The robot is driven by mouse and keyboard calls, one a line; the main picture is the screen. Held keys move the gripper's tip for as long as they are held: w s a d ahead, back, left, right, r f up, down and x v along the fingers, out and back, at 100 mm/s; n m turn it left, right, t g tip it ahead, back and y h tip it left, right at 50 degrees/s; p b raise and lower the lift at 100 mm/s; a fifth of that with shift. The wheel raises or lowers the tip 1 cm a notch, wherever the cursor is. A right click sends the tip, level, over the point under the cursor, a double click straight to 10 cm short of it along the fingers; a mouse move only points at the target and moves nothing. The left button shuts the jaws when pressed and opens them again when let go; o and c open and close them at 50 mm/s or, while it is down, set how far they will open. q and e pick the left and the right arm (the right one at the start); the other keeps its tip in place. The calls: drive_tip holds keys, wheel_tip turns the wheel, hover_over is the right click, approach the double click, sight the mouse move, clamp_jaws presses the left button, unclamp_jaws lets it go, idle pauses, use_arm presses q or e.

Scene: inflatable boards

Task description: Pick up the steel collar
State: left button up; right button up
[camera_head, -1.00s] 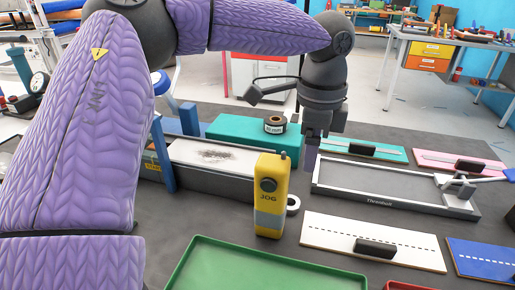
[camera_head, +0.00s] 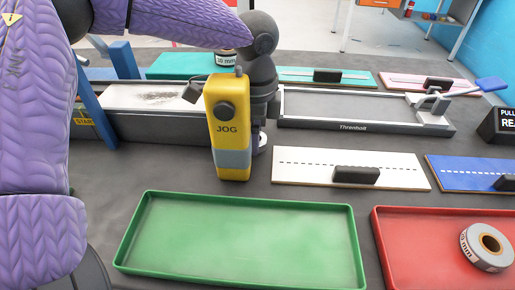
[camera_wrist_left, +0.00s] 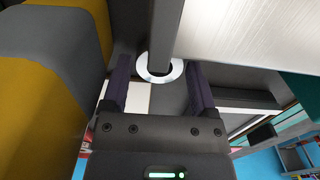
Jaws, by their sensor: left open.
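A shiny steel ring, which I take as the steel collar (camera_wrist_left: 176,69), shows in the left wrist view, with a dark centre and a dark grey bar crossing its upper part. In the head view a small part of the ring (camera_head: 263,139) shows at the right edge of the yellow JOG box (camera_head: 228,158). My left gripper (camera_wrist_left: 158,72) is open, with one finger to each side of the ring in the wrist picture. I cannot tell how far above it the fingers are. The JOG box hides the fingers in the head view. My right gripper is not in view.
The JOG box stands close beside my left wrist. A green tray (camera_head: 232,198) and a red tray (camera_head: 385,245) lie in front. The red tray holds a grey marked ring (camera_head: 487,247). A white board (camera_head: 310,173) and the Threnholt frame (camera_head: 365,127) lie to the right.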

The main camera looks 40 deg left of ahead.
use_arm(q)
drive_tip(key=shift+f, duration=0.4)
drive_tip(key=shift+r, duration=0.1)
drive_tip(key=shift+r, duration=0.1)
drive_tip(key=c, duration=1)
